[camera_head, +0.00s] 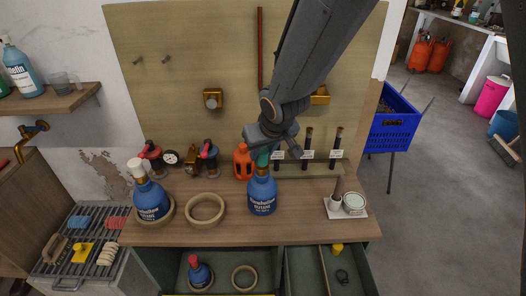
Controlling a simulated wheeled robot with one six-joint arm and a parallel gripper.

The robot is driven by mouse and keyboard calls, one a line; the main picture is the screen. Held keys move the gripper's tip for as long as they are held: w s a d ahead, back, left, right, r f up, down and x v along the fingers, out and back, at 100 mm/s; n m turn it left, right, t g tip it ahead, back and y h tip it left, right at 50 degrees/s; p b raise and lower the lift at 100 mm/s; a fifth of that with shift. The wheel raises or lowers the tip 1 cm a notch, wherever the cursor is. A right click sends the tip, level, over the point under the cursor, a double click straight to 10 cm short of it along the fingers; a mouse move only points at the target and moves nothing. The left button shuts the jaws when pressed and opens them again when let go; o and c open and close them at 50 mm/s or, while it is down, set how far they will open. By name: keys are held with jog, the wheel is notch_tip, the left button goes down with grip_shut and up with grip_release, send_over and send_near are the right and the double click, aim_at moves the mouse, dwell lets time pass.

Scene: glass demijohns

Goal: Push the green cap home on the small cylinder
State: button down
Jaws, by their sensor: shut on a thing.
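A blue cylinder (262,195) with a white-lettered label stands upright on the wooden worktop, right of centre. The green cap (262,160) is at the top of its neck. My gripper (266,150) comes down from above and is shut on the green cap. The fingers and wrist hide part of the cap, and I cannot tell whether it is fully seated. Another blue cylinder (151,198) with a white cap stands at the left in a tan ring. A smaller blue one (200,272) with a red top is in the open drawer below.
An empty tan ring (205,210) lies left of the middle cylinder. An orange bottle (242,162) stands close behind it. A white tray (345,208) with a cup and a tin is at the right. Open drawers (308,270) lie below the worktop edge.

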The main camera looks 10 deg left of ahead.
jog(key=shift+f+b, duration=0.65)
jog(key=shift+b, duration=0.2)
dwell(1.1)
jog(key=c, duration=1.2)
grip_release()
jog(key=shift+r, duration=0.15)
jog(key=shift+p+v, duration=2.75)
jog(key=shift+v, duration=0.2)
